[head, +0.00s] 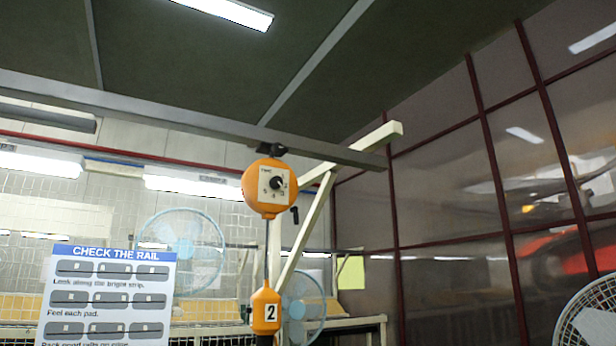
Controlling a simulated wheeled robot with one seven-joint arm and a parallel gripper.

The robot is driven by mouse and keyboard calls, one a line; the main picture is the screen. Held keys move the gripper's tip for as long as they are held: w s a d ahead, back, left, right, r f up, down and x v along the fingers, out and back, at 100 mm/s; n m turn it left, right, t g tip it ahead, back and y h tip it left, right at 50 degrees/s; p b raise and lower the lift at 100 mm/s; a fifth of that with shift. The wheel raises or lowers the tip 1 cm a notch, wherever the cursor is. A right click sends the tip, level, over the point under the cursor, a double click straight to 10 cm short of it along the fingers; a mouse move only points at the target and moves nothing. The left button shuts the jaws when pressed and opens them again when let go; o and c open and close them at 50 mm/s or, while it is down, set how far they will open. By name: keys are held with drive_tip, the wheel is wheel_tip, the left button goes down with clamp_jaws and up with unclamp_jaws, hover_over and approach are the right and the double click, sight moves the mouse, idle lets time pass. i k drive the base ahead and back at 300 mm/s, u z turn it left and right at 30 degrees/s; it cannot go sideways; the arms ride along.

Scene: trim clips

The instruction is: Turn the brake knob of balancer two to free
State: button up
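Balancer two's round orange housing (258,203) hangs from the grey overhead rail (200,121) in the head view. A pale square dial plate with a dark knob (277,183) is on its face. The markings are too small to read, so the knob's setting cannot be told. A small black lever (295,214) sticks out at its lower right. A cable runs down to an orange body (265,296) with a white label reading 2 (271,313). My gripper is not in view.
A sign headed CHECK THE RAIL (112,254) stands at the lower left. A cream diagonal brace (308,228) is behind the balancer. Blue fans (187,245) stand behind, and a white fan (590,318) is at lower right. A dark-red-framed glazed wall (450,190) closes the right side.

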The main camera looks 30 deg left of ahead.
sight(277, 148)
drive_tip(key=u, duration=0.7)
drive_tip(key=i, duration=0.75)
drive_tip(key=u, duration=0.9)
